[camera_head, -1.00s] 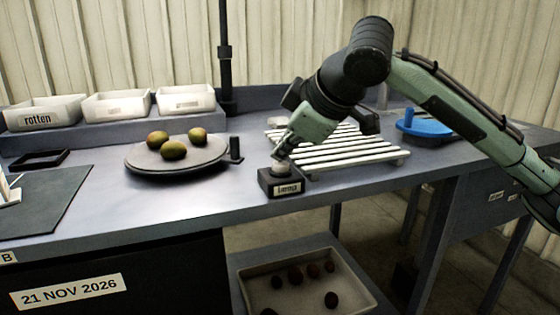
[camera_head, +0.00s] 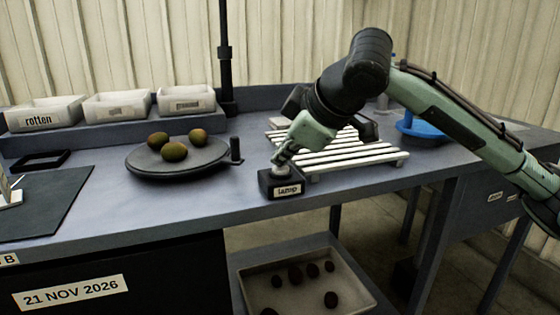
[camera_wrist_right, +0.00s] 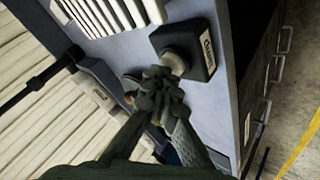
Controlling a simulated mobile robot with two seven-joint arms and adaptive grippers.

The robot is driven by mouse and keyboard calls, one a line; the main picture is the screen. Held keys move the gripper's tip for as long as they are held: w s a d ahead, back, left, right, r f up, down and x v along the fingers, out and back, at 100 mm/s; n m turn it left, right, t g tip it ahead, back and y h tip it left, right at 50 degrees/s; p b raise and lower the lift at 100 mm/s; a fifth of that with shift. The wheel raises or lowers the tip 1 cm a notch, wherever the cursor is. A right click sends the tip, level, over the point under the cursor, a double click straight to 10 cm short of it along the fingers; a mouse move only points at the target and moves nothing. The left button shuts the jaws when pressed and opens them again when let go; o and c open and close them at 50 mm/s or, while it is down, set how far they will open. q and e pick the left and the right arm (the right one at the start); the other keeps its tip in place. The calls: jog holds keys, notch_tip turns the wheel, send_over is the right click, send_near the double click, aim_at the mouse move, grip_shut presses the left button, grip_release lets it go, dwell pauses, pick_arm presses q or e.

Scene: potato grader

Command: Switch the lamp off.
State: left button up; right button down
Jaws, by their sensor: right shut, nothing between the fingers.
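A small black box labelled "Lamp" (camera_head: 284,190) sits at the front edge of the bench. A round pale button (camera_wrist_right: 178,61) is on its top; the box (camera_wrist_right: 204,45) also shows in the wrist view. My right gripper (camera_head: 283,162) points down at the button, shut and empty. In the wrist view its fingertips (camera_wrist_right: 155,82) are at the button and seem to touch it, though contact is hard to confirm. The lamp head is out of view. My left gripper is not in view.
A round turntable (camera_head: 178,171) with several potatoes is left of the box. A white slatted rack (camera_head: 345,152) stands close to the right. Labelled white bins (camera_head: 118,105) line the back, near a black pole (camera_head: 225,60). A crate (camera_head: 258,289) is below.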

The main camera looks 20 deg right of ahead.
aim_at(283, 169)
jog(key=shift+r+p, duration=0.25)
jog(key=shift+p, duration=0.25)
notch_tip(283, 169, up, 2)
jog(key=p, duration=0.2)
jog(key=shift+r+p, duration=0.25)
jog(key=shift+p, duration=0.05)
jog(key=shift+r, duration=1.8)
